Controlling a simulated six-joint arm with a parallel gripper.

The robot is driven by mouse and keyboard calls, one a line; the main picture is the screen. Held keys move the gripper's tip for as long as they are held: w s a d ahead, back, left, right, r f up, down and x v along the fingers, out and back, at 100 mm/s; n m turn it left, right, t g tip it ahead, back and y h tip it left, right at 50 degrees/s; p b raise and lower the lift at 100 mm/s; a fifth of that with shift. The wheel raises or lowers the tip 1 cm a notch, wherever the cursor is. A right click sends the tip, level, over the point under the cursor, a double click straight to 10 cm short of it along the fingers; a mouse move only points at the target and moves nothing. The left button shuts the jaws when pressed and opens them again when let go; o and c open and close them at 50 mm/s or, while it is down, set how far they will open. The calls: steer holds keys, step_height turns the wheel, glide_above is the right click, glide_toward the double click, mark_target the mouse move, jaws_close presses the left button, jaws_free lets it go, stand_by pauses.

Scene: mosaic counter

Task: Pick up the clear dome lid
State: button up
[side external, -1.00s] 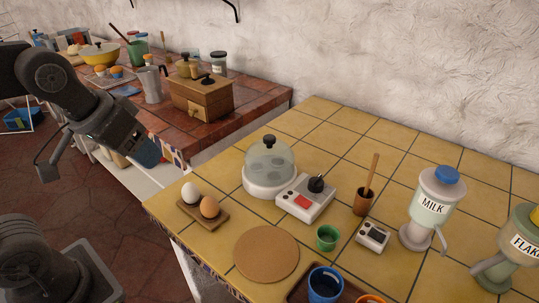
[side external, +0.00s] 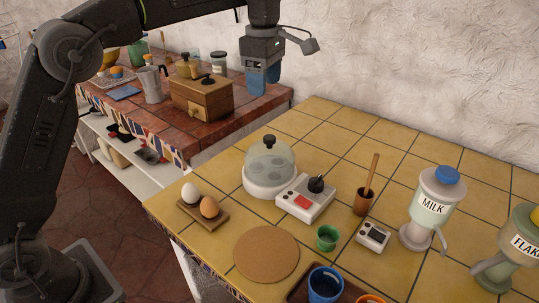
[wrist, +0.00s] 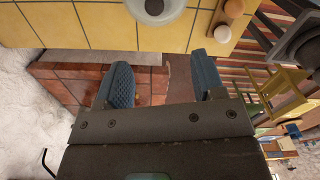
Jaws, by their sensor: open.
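The clear dome lid (side external: 268,158) has a black knob on top and sits on a round white base (side external: 268,187) on the yellow tiled counter. In the wrist view the dome (wrist: 156,8) is at the top edge, partly cut off. My gripper (side external: 262,82) is open and empty, pointing down with blue fingers. It hangs in the air well above the dome and appears farther back in the side view. In the wrist view the blue fingers (wrist: 160,72) are wide apart with nothing between them.
A white device with a black knob (side external: 305,198) stands close beside the dome's base. An egg tray (side external: 203,215) with two eggs is to the left, and a round cork mat (side external: 266,254) in front. A wooden grinder box (side external: 203,99) stands on the red tiled counter behind.

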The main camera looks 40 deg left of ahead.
glide_above(269, 137)
steer(key=f, duration=0.8)
steer(key=shift+s+a, duration=0.25)
steer(key=shift+s, duration=0.1)
steer(key=shift+w+d+f, duration=0.1)
steer(key=shift+w+f, duration=0.1)
steer(key=shift+f, duration=1.25)
steer(key=shift+w+d+f, duration=0.1)
steer(key=shift+w+f, duration=0.05)
steer(key=shift+f, duration=1.25)
steer(key=shift+c, duration=0.3)
jaws_close()
